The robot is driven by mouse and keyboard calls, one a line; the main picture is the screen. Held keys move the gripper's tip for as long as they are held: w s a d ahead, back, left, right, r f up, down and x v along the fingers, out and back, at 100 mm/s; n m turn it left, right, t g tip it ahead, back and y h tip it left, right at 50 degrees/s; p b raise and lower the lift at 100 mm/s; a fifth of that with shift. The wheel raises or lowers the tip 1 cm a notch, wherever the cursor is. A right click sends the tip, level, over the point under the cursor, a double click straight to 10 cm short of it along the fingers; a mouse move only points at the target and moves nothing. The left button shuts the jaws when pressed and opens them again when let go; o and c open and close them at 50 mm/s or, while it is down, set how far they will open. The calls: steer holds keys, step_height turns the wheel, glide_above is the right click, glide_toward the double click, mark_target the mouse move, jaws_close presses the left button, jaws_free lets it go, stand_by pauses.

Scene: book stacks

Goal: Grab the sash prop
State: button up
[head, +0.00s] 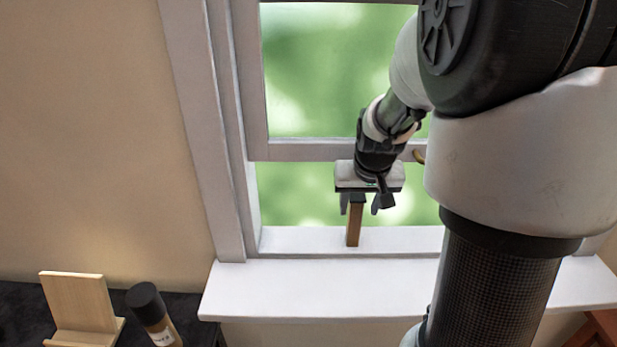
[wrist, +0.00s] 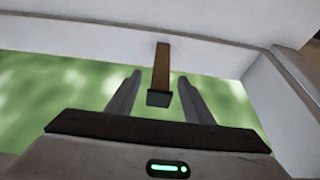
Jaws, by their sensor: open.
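The sash prop (head: 354,224) is a slim brown wooden stick with a dark cap on its upper end. It stands roughly upright on the white window sill, and the raised sash (head: 300,150) is above it. In the wrist view the prop (wrist: 162,66) reaches down toward my gripper, its dark cap (wrist: 158,98) lying between the fingers. My gripper (head: 360,205) is open around the upper part of the prop. In the wrist view, my gripper's fingers (wrist: 158,84) show a gap on each side of the prop. I see no contact.
The window frame's left post (head: 222,130) rises beside the opening. The sill (head: 320,285) is otherwise clear where visible. A wooden stand (head: 80,305) and a dark-capped bottle (head: 150,305) are at lower left. My arm hides the window's right part.

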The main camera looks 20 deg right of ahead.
mark_target(357, 213)
steer(key=x, duration=0.3)
steer(key=shift+f, duration=0.1)
steer(key=shift+b+x, duration=0.45)
steer(key=shift+x, duration=2.25)
steer(key=shift+s+a, duration=0.15)
steer(key=shift+a, duration=0.05)
steer(key=c, duration=1.2)
